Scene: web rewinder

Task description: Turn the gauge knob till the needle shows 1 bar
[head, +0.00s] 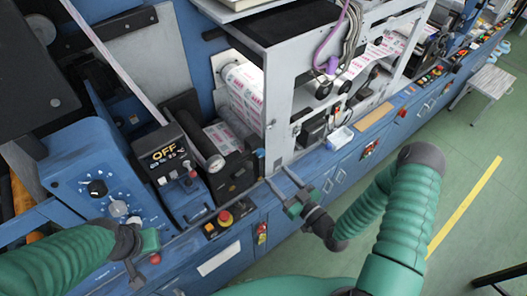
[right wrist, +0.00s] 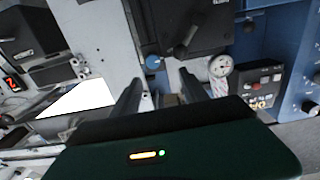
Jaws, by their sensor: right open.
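A round white gauge (right wrist: 220,66) with a dark rim shows in the right wrist view, just right of my right gripper's fingers. Its needle is too small to read. In the head view, a dark cylinder with a pale rim (head: 215,163) may be this gauge, seen edge-on. A small blue knob (right wrist: 153,62) shows just beyond the fingertips; I cannot tell whether it is the gauge knob. My right gripper (head: 277,174) is open and empty at the machine's front edge; its spread fingers show in the right wrist view (right wrist: 160,78). My left gripper (head: 130,245) is at lower left, fingers unclear.
A black box with a lever (right wrist: 190,35) is above the fingers in the right wrist view. A control box reading OFF (head: 163,152) and a red emergency button (head: 225,217) are left of my right gripper. A blue panel (head: 70,170) has knobs. Green floor lies right.

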